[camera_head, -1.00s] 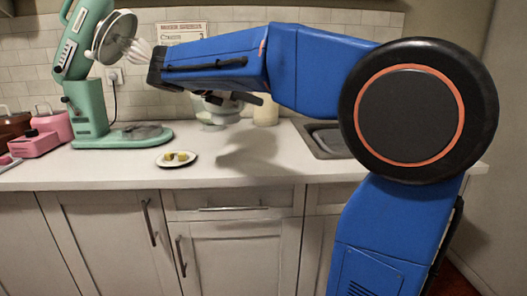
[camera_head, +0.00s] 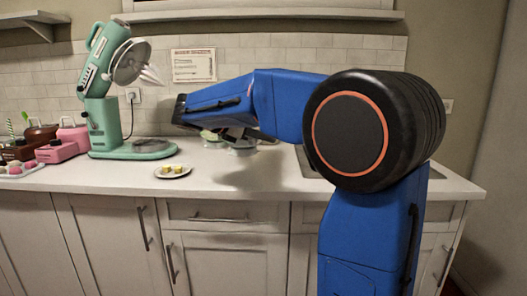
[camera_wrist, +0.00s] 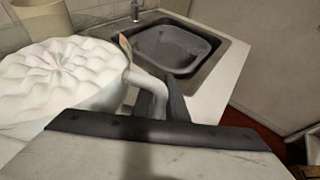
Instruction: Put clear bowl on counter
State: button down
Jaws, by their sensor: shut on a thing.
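The clear bowl (camera_head: 243,149) shows as a pale, rounded shape just under my gripper (camera_head: 238,138) in the head view, low over the counter (camera_head: 110,179). My gripper is shut on it. In the wrist view, a white, swirled, fluted mass (camera_wrist: 58,75) fills the left beside my fingers (camera_wrist: 158,100). A pale curved piece, like a rim or handle, lies between the fingers. I cannot tell whether the bowl touches the counter, since my arm hides part of it.
A green stand mixer (camera_head: 105,85) stands at the left. A small plate with yellow pieces (camera_head: 173,171) lies near the front edge. A greenish bowl (camera_head: 211,137) is behind my gripper. The sink (camera_wrist: 172,48) is at the right. Counter front between plate and sink is clear.

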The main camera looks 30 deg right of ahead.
jog(key=shift+f, duration=2)
jog(key=c, duration=1.8)
grip_release()
jog(key=shift+f, duration=0.15)
jog(key=shift+o, duration=0.2)
jog(key=v, duration=1.2)
jog(key=shift+r, duration=0.2)
jog(key=shift+a, duration=0.1)
